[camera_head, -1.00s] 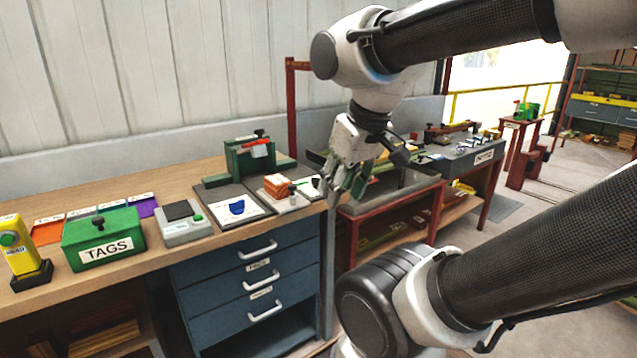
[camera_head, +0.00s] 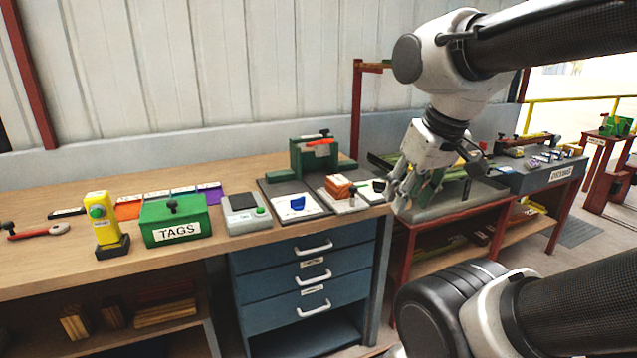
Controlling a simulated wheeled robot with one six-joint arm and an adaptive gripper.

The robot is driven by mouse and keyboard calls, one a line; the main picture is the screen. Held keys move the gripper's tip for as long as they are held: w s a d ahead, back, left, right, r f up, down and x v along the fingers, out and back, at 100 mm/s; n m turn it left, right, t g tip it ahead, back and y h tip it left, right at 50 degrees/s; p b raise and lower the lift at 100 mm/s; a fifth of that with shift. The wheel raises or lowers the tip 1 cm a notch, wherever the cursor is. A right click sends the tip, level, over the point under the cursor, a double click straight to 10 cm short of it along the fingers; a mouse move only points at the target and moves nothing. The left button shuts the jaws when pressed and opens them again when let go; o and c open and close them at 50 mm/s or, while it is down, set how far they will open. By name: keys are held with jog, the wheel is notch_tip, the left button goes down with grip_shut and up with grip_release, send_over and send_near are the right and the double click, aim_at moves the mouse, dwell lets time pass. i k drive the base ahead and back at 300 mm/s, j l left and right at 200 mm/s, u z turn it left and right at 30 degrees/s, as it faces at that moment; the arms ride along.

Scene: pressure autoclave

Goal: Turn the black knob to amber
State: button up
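No black knob with an amber mark can be made out for sure. A small black knob (camera_head: 172,205) sits on the lid of the green TAGS box (camera_head: 190,232) on the wooden bench. A green fixture (camera_head: 312,158) at the back of the bench has a black handle on top and a red lever. My gripper (camera_head: 402,200) hangs pointing down just past the bench's right end, in front of the grey tray on the red stand. Its fingers look spread and empty, well to the right of the TAGS box.
On the wooden bench (camera_head: 60,265) stand a yellow post with a green button (camera_head: 104,222), a grey scale (camera_head: 245,222), a red-handled wrench (camera_head: 38,231) and coloured cards. Blue drawers (camera_head: 312,270) are below. A grey bench (camera_head: 540,178) stands at right.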

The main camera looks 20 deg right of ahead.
aim_at(380, 187)
jog(key=i+l, duration=0.7)
jog(key=l, duration=0.2)
jog(key=z, duration=0.05)
